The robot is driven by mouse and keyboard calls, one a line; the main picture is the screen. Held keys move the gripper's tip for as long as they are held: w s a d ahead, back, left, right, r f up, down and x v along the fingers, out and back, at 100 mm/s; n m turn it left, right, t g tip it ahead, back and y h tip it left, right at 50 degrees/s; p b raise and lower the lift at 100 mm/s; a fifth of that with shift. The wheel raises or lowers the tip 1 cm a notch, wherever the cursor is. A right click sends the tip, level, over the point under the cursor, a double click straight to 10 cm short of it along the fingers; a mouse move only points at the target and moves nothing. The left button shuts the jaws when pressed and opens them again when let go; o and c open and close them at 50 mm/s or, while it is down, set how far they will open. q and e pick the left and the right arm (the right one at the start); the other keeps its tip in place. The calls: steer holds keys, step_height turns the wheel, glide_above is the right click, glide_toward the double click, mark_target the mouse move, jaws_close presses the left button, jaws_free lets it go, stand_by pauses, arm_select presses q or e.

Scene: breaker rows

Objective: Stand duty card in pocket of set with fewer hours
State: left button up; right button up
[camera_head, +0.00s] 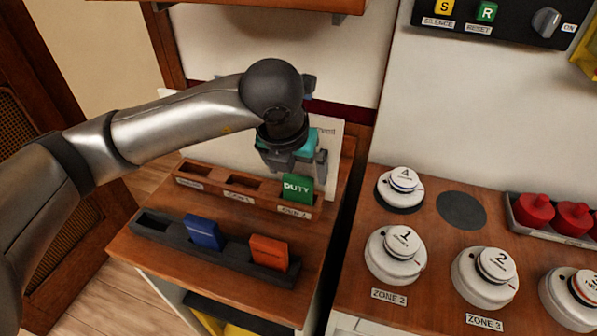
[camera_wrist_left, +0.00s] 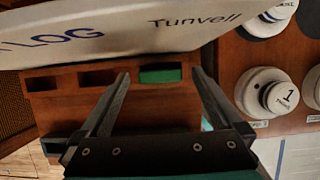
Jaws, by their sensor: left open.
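The green duty card (camera_head: 297,188), marked DUTY, stands in the right-hand pocket of a brown wooden rack (camera_head: 212,181). The rack's other two pockets are empty, and the small labels on its front are too blurred to read surely. My left gripper (camera_head: 296,167) is open just above the card, with its fingers apart and empty. In the left wrist view the card's green top (camera_wrist_left: 160,76) shows in its pocket, between and beyond the open fingertips (camera_wrist_left: 161,77). My right gripper is not in view.
A dark rack (camera_head: 225,246) in front holds a blue card (camera_head: 204,233) and an orange card (camera_head: 268,252); its left pocket is empty. A white log board (camera_wrist_left: 120,28) stands behind the wooden rack. White zone detectors (camera_head: 396,255) and red pieces (camera_head: 535,210) occupy the right-hand counter.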

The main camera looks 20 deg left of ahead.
arm_select(q)
steer(key=p+v, duration=0.1)
steer(key=v, duration=0.8)
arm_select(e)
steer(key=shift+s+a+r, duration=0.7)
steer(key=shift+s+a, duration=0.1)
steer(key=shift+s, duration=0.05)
arm_select(q)
steer(key=shift+r, duration=0.1)
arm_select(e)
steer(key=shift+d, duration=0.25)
